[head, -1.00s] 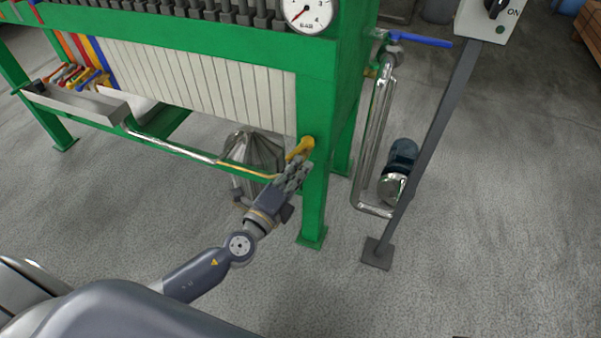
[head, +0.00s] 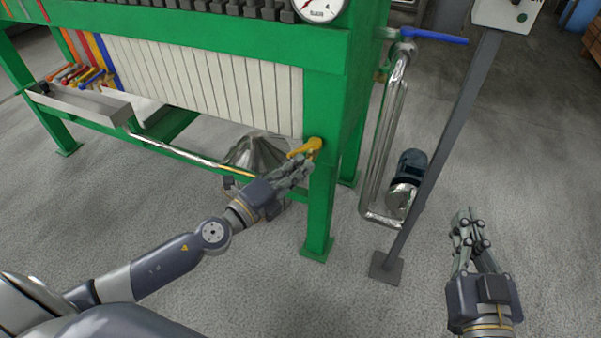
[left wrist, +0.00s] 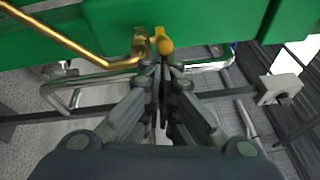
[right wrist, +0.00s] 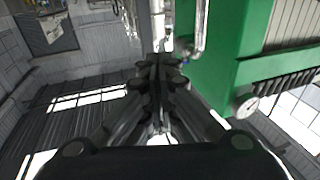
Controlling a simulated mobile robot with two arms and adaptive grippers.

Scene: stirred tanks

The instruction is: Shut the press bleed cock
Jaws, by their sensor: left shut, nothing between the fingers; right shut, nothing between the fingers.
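A small cock with a yellow handle (head: 304,148) sits on the right front leg of the green press (head: 322,200). A thin pipe runs to it from the left. The handle slants down and left from its pivot. My left gripper (head: 303,168) is shut and empty, its fingertips just below the handle. In the left wrist view the rounded yellow handle end (left wrist: 165,46) is just beyond the fingertips (left wrist: 162,65); I cannot tell whether they touch. My right gripper (head: 463,215) is shut and empty, over open floor at the right.
A blue-handled valve (head: 434,37) tops the steel pipes (head: 381,145) right of the press. A grey post (head: 440,135) with a switch box (head: 508,12) stands between those pipes and my right gripper. A pump (head: 406,182) sits low behind the post. Floor at the right is clear.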

